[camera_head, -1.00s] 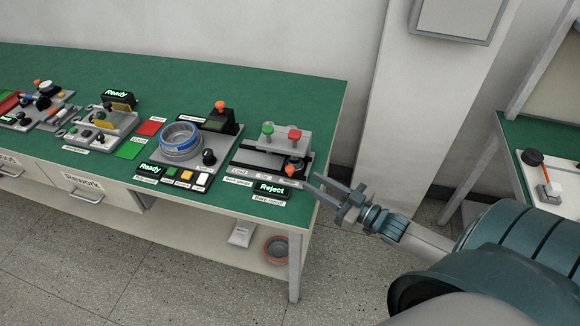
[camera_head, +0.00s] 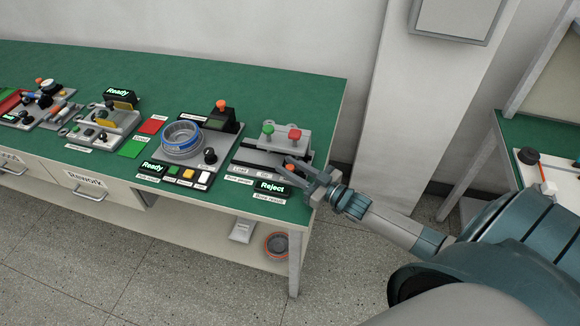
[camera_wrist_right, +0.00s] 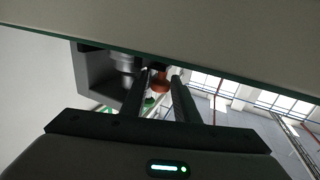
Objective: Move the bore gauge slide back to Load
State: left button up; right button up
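The bore gauge (camera_head: 285,143) is a grey fixture with a green and a red knob on top, near the right end of the green bench. Its slide's orange knob (camera_head: 290,167) is at the right end of the track, away from the Load label (camera_head: 241,169). A lit Reject display (camera_head: 271,187) stands in front. My right gripper (camera_head: 297,170) is at the knob, coming from the right. In the right wrist view, its two fingers (camera_wrist_right: 160,98) are apart, with the orange knob (camera_wrist_right: 160,82) between or just beyond them; contact cannot be told. My left gripper is out of view.
A station with a blue-ringed part (camera_head: 181,140) and a lit Ready display (camera_head: 151,168) stands left of the gauge. More fixtures line the bench further left. The bench's right edge is under my right gripper; open floor lies beyond it.

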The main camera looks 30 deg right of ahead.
grip_shut()
jog(key=shift+w+a+f, duration=0.1)
jog(key=shift+w+a, duration=1.3)
jog(key=shift+w, duration=0.15)
grip_release()
jog(key=shift+s+d, duration=0.1)
